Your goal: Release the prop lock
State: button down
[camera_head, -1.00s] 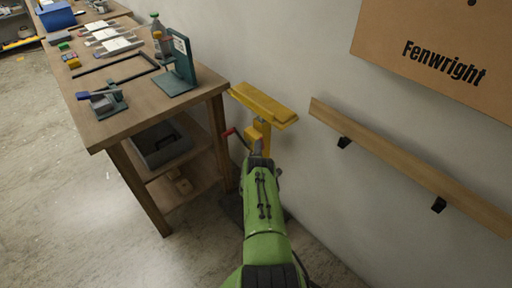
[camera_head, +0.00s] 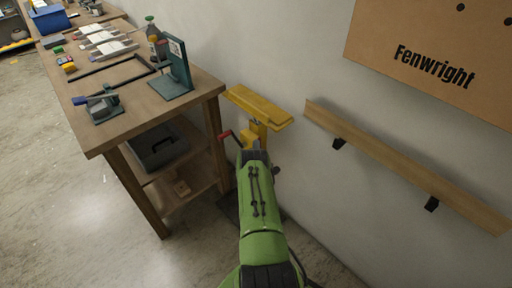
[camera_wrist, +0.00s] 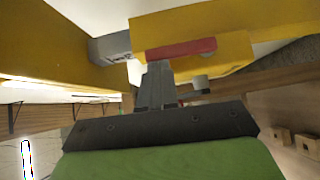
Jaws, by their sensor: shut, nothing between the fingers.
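A yellow prop (camera_head: 258,106) with a flat, slanted top stands against the wall beside the workbench. A red lever (camera_head: 228,135) sticks out to the left of its post, below the top. In the wrist view the yellow body (camera_wrist: 215,28) fills the upper right, with a red bar (camera_wrist: 180,50) across its underside. My gripper (camera_wrist: 158,72) is shut and empty, its fingertips close to the red bar; I cannot tell whether they touch. In the head view my green arm hides the fingers and the lower post.
The wooden workbench (camera_head: 135,122) at the left carries a teal stand (camera_head: 178,75), a clamp-like tool (camera_head: 101,104) and a black frame. A wooden rail (camera_head: 395,163) on black brackets and a brown Fenwright board (camera_head: 430,45) are on the right wall. Floor at the left is clear.

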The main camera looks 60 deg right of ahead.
jog(key=p+v, duration=0.6)
jog(key=v, duration=0.9)
jog(key=shift+s+a, duration=0.25)
jog(key=shift+a, duration=0.05)
jog(key=shift+w, duration=0.1)
